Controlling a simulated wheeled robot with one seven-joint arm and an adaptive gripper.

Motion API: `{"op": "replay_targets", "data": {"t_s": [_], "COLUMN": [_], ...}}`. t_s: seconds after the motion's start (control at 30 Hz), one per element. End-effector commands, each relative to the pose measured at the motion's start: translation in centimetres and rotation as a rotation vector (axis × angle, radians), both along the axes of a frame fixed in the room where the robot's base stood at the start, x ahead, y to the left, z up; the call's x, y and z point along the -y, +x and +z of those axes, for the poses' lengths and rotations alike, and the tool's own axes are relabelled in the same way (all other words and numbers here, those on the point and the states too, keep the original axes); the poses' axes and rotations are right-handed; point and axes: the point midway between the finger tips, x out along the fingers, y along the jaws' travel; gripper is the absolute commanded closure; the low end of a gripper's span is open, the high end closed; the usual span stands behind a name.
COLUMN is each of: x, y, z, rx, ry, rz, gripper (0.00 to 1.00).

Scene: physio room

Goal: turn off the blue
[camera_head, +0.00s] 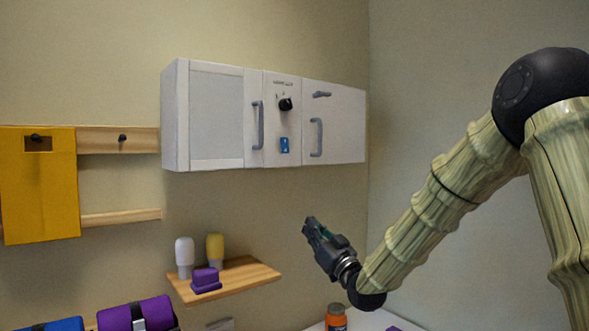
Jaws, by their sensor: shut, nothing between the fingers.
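A small blue switch (284,145) sits on the narrow middle panel of the white wall cabinet (215,115), below a black knob (285,104). It has a small pale mark; I cannot tell its on or off position at this size. My gripper (309,224) is below and to the right of the switch, apart from the cabinet, pointing up and left. It is shut and holds nothing.
The cabinet has grey handles (260,125) on both doors. A wooden shelf (255,278) below holds two bottles and a purple object (206,280). A yellow piece (40,190) hangs at left. An orange jar (336,318) stands below my gripper.

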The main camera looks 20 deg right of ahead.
Motion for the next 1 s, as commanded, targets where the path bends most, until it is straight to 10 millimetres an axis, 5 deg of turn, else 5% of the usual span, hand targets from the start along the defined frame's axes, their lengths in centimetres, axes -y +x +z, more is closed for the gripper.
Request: {"op": "replay_targets", "data": {"t_s": [0.03, 0.1, 0.3, 0.77, 1.0], "x": [0.5, 1.0, 1.8, 1.9, 1.3], "y": [-0.4, -1.0, -2.5, -2.7, -1.2], "z": [4.0, 8.0, 14.3, 15.4, 16.9], "rx": [0.06, 0.131, 0.246, 0.264, 0.264], "ry": [0.005, 0.008, 0.01, 0.01, 0.008], "rz": [0.006, 0.016, 0.033, 0.037, 0.038], "gripper": [1.0, 1.0, 1.0, 1.0, 1.0]}}
